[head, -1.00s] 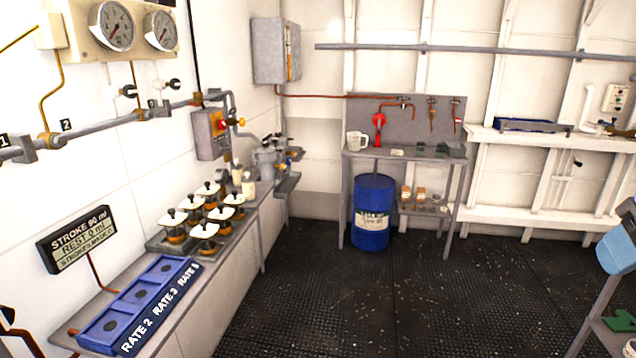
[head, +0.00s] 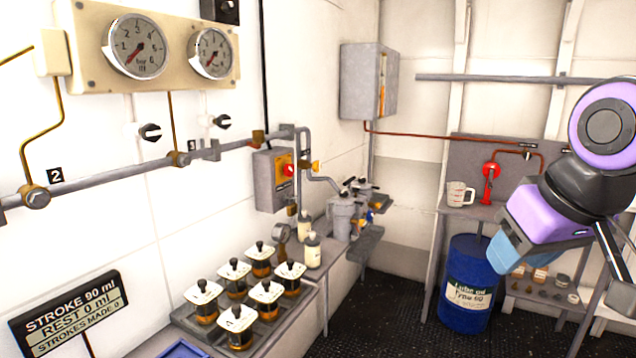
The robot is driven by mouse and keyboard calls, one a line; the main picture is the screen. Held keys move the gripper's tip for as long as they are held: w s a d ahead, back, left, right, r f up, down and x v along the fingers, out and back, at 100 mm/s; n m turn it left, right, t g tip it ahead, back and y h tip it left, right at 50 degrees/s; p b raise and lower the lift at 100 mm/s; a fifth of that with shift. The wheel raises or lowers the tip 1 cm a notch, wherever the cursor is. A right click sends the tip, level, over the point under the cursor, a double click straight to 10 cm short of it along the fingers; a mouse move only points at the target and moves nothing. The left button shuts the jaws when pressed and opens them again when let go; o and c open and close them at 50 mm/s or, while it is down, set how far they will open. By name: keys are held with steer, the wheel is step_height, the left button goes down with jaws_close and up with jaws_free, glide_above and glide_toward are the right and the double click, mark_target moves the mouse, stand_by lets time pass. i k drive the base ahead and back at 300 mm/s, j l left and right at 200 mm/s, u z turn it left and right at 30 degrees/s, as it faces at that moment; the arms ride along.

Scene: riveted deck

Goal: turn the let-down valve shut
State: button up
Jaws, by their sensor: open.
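I cannot tell by label which fitting is the let-down valve. Two small black knobs, a left knob (head: 150,132) and a right knob (head: 222,121), sit on the white wall below two round gauges, the left gauge (head: 137,47) and the right gauge (head: 212,53). Both needles point low. A yellow-handled fitting (head: 315,166) is on the grey pipework beside a box with a red and yellow switch (head: 287,169). My arm, purple and black with a light blue part, hangs at the right, well apart from these fittings. I cannot make out my gripper's fingertips.
A grey pipe (head: 105,175) runs along the left wall. Several capped jars stand on a bench tray (head: 187,322) below it. A stroke display (head: 70,312) is at lower left. A blue drum (head: 467,285) stands by the back bench. Dark floor (head: 385,318) shows between.

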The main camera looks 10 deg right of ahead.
mark_target(317, 166)
steer(key=i+l+u, duration=0.2)
steer(key=i+l+z, duration=0.35)
steer(key=i, duration=0.15)
steer(key=i+l+z, duration=0.35)
steer(key=i, duration=0.15)
steer(key=i+z, duration=0.35)
steer(key=i, duration=0.2)
steer(key=i+l+u, duration=0.1)
steer(key=i+u, duration=0.6)
steer(key=u, duration=0.25)
steer(key=i+u, duration=0.3)
steer(key=u, duration=0.15)
